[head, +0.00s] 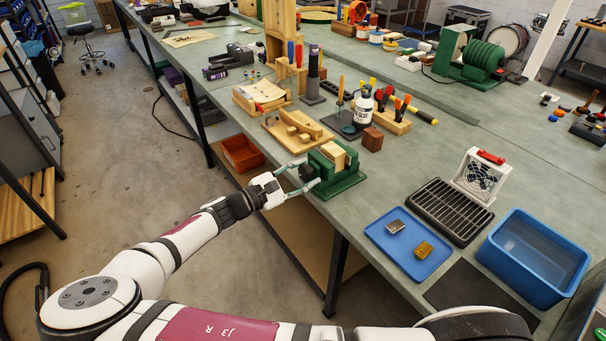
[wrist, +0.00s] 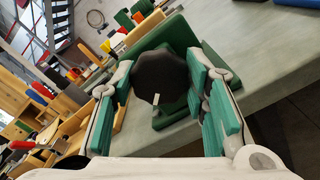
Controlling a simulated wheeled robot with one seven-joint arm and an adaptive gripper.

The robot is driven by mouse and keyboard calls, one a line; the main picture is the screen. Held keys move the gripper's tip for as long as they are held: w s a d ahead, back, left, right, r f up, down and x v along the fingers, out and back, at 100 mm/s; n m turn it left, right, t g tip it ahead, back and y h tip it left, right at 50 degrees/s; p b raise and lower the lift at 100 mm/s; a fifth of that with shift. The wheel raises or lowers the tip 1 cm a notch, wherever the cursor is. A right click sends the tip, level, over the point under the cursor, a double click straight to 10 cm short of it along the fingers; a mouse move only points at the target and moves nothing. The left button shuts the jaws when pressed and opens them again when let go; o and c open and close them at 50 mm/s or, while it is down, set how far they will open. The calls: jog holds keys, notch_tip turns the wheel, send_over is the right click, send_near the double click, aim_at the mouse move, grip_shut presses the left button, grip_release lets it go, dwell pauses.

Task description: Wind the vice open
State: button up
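The green vice (head: 339,182) stands at the near edge of the bench, with light wooden jaw blocks (head: 340,155) on top. Its dark faceted knob (head: 307,173) faces my gripper. In the wrist view the black knob (wrist: 160,78) lies between the far ends of the two green-padded fingers of my gripper (wrist: 160,72). My gripper also shows in the head view (head: 296,178), level with the knob at the bench edge. The fingers are spread wide, with narrow gaps seeming to show beside the knob. The vice's screw is hidden behind the knob.
A wooden tray with blocks (head: 297,131) and a dark red block (head: 372,139) stand behind the vice. A blue tray (head: 408,250) with two small metal pieces, a black grate (head: 449,210) and a blue bin (head: 533,258) are to the right. An orange bin (head: 242,153) sits below.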

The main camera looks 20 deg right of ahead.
jog(key=shift+n, duration=0.3)
jog(key=n+p, duration=0.1)
jog(key=n, duration=0.1)
jog(key=shift+n, duration=0.4)
jog(key=n, duration=0.3)
jog(key=shift+n, duration=0.3)
jog(key=n, duration=0.3)
jog(key=shift+n, duration=0.3)
jog(key=n+b, duration=0.1)
jog(key=n, duration=0.2)
jog(key=shift+n, duration=0.4)
jog(key=n+b, duration=0.1)
jog(key=n, duration=0.3)
jog(key=n+b, duration=0.1)
jog(key=n, duration=0.7)
jog(key=shift+d+b, duration=0.1)
jog(key=shift+b, duration=0.3)
jog(key=shift+n, duration=1.6)
